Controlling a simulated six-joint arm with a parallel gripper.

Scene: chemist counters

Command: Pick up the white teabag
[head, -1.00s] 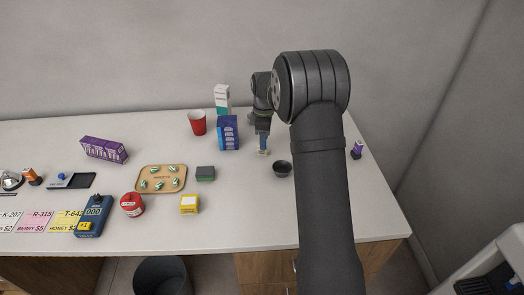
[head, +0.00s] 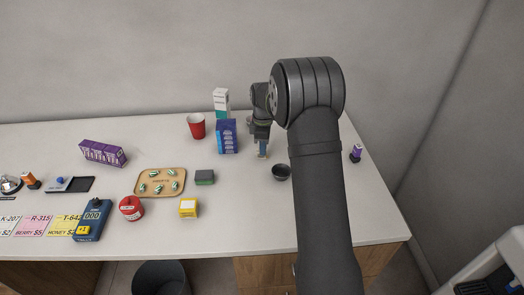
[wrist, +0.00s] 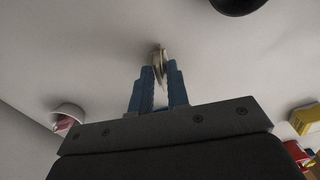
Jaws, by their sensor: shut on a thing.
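My gripper (head: 262,153) points down at the counter, to the right of the blue box. In the wrist view its blue fingers are shut on a thin, pale item, the white teabag (wrist: 159,62), seen nearly edge-on between the fingertips. Most of the teabag is hidden by the fingers, and in the head view it is too small to make out. I cannot tell whether it is touching the counter.
A black bowl (head: 281,173) stands just right of my gripper. A blue box (head: 227,136), a white and teal box (head: 221,103) and a red cup (head: 196,126) stand to its left. A tan tray (head: 160,181) lies farther left.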

